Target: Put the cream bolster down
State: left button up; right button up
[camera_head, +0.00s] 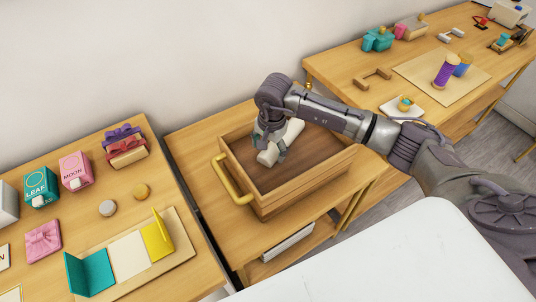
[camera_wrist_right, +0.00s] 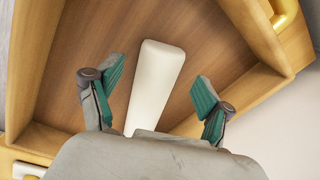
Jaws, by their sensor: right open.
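The cream bolster (camera_wrist_right: 156,85) is a long, pale block with rounded edges. In the head view the bolster (camera_head: 270,155) is in the wooden crate (camera_head: 310,182), partly hidden by my right gripper (camera_head: 272,140). In the wrist view it lies along the crate's brown floor, between the two green-padded fingers of my right gripper (camera_wrist_right: 158,98). The fingers are spread wide, with a gap on each side of the bolster. I cannot tell whether the bolster lies fully flat. My left gripper is not in view.
The crate has a yellow handle (camera_head: 232,180) and stands on a low wooden table (camera_head: 200,140). The left table holds small boxes and a folded card stand (camera_head: 128,254). The right table holds spools (camera_head: 447,70) and a wooden bracket (camera_head: 372,78). A white surface (camera_head: 410,255) is in front.

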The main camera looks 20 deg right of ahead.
notch_tip(320, 180, up, 9)
jog(key=b, duration=0.2)
jog(key=shift+s, duration=0.35)
jog(key=shift+d+f, duration=0.1)
